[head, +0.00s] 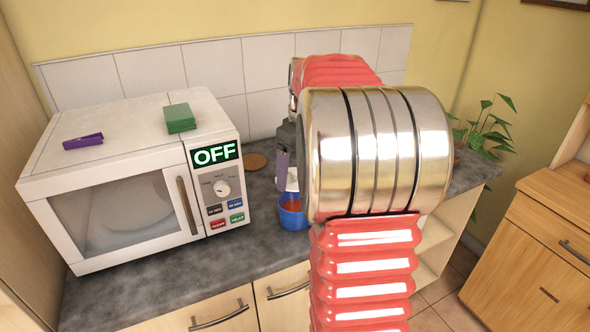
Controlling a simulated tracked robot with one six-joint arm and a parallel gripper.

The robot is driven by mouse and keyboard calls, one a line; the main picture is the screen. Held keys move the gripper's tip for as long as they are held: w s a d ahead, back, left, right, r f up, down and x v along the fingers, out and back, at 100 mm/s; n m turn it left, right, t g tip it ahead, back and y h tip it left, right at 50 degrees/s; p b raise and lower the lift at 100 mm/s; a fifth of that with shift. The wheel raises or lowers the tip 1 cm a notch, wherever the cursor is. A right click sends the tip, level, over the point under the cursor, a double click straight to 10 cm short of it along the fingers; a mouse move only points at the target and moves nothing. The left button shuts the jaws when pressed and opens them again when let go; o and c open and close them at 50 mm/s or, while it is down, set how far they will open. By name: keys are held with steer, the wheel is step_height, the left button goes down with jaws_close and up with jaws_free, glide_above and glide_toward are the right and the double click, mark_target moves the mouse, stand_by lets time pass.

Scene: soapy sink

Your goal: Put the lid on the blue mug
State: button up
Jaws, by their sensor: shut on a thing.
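The blue mug (293,217) stands on the dark counter just right of the microwave, with red-brown showing inside its rim. My gripper (290,176) points down right above the mug, partly hidden behind my own arm. It is shut on a small pale thing (292,186), which looks like the lid, at the mug's back rim. I cannot tell whether the pale thing touches the mug. The right side of the mug and of the gripper is covered by my arm.
A white microwave (120,175) with an OFF display fills the left of the counter (180,284). A green block (180,117) and a purple item (83,141) lie on it. A round brown mat (256,161) lies behind the mug. A plant (486,130) stands at the right.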

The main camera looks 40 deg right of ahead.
steer(key=shift+f, duration=0.1)
steer(key=shift+f, duration=3.1)
steer(key=shift+s+f, duration=0.1)
stand_by(0.5)
steer(key=o, duration=1.1)
steer(key=shift+r, duration=3.5)
